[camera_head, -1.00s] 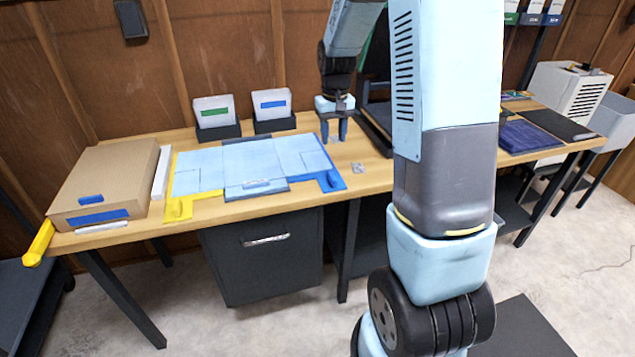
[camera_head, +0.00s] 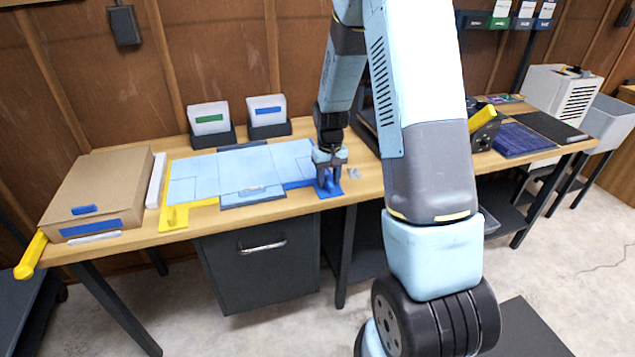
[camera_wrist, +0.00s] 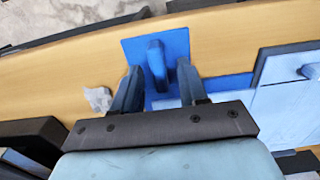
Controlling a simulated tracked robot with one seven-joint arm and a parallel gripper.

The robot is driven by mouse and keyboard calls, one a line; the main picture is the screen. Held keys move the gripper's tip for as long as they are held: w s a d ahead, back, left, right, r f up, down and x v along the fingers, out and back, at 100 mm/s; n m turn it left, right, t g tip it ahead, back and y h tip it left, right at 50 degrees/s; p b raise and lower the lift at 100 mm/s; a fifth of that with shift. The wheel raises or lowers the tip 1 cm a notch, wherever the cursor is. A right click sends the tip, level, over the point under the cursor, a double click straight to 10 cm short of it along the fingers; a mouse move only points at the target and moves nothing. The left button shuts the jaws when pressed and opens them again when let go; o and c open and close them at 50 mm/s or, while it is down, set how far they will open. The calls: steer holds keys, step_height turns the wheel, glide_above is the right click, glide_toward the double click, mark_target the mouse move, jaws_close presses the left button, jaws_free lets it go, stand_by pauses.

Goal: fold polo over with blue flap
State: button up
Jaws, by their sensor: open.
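The light blue polo (camera_head: 225,172) lies spread flat on a folding board on the wooden table. The board has a yellow flap (camera_head: 174,219) at the left, a grey-blue middle flap (camera_head: 252,196) and a blue flap (camera_head: 333,190) at the right. My gripper (camera_head: 328,185) is at the blue flap's front corner. In the wrist view the blue flap (camera_wrist: 180,42) has an upright blue handle (camera_wrist: 156,62). My open gripper (camera_wrist: 162,84) has its fingers on either side of this handle; I cannot tell whether they touch it.
A cardboard box (camera_head: 98,190) stands at the table's left end. Two card holders (camera_head: 211,125) (camera_head: 268,117) stand behind the board. A small grey scrap (camera_head: 354,173) lies right of the gripper. Dark folded clothing (camera_head: 522,140) lies farther right.

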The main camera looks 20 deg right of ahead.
steer(key=shift+f, duration=0.35)
jaws_close()
stand_by(0.5)
